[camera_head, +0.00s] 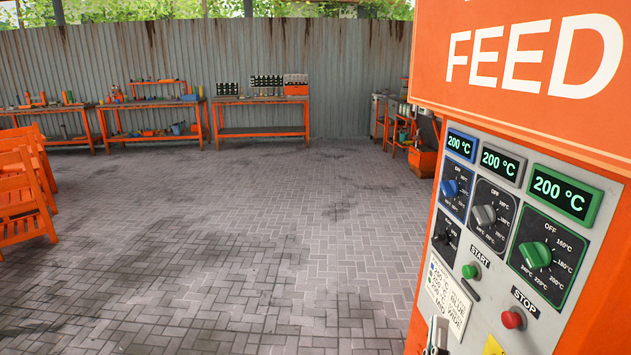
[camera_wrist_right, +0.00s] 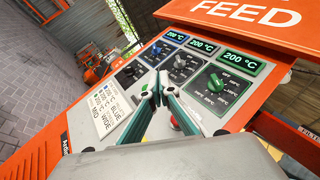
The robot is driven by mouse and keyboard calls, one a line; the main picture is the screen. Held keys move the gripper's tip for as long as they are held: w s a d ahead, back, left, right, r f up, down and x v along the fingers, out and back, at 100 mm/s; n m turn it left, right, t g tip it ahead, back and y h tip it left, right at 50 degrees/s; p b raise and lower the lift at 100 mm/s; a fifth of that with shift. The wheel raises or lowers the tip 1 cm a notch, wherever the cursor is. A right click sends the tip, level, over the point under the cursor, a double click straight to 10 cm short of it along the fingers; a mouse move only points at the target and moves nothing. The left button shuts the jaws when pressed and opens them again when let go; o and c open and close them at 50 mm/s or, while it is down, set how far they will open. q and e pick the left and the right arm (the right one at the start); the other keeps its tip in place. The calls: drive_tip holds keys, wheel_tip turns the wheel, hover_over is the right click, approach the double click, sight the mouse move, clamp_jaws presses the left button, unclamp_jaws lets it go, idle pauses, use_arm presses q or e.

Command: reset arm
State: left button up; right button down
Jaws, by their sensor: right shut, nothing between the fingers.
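My right gripper (camera_head: 437,337) shows at the bottom edge of the head view, in front of the lower part of the control panel (camera_head: 597,190). In the right wrist view its green-edged fingers (camera_wrist_right: 161,88) are together and empty, pointing at the panel. The panel carries a blue knob (camera_head: 450,188), a grey knob (camera_head: 484,214) and a green knob (camera_head: 536,254) under three displays reading 200 °C. A green START button (camera_head: 470,271) and a red STOP button (camera_head: 512,319) sit below. The fingers partly cover the red button in the wrist view. My left gripper is not in view.
The orange machine with a FEED sign (camera_head: 535,55) fills the right side. Orange workbenches (camera_head: 262,100) with tools line the corrugated wall (camera_head: 340,75). Orange chairs (camera_head: 22,195) stand at the left. The brick floor (camera_head: 230,240) between is clear.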

drive_tip(key=s+a+f+n+g+y+p, duration=0.15)
drive_tip(key=a+f+n+y, duration=0.25)
drive_tip(key=f+n+y, duration=0.55)
drive_tip(key=s+a+f+n+g+y, duration=0.35)
drive_tip(key=f+n, duration=0.35)
drive_tip(key=n, duration=0.6)
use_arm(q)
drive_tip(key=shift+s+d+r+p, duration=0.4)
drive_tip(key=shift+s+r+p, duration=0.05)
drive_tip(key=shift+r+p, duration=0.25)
use_arm(e)
drive_tip(key=s+d+f+n+g, duration=0.2)
drive_tip(key=s+f+n+g, duration=0.1)
drive_tip(key=f, duration=0.5)
drive_tip(key=s+d+f+n+g+h, duration=0.1)
drive_tip(key=s+d+f+n+g, duration=0.2)
drive_tip(key=s+f+n, duration=0.2)
wheel_tip(320, 180, down, 4)
drive_tip(key=s, duration=0.2)
drive_tip(key=shift+s+d+h, duration=0.3)
drive_tip(key=shift+s+d, duration=0.05)
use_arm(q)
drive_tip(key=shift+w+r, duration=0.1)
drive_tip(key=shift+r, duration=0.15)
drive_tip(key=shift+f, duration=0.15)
use_arm(e)
drive_tip(key=shift+n, duration=0.25)
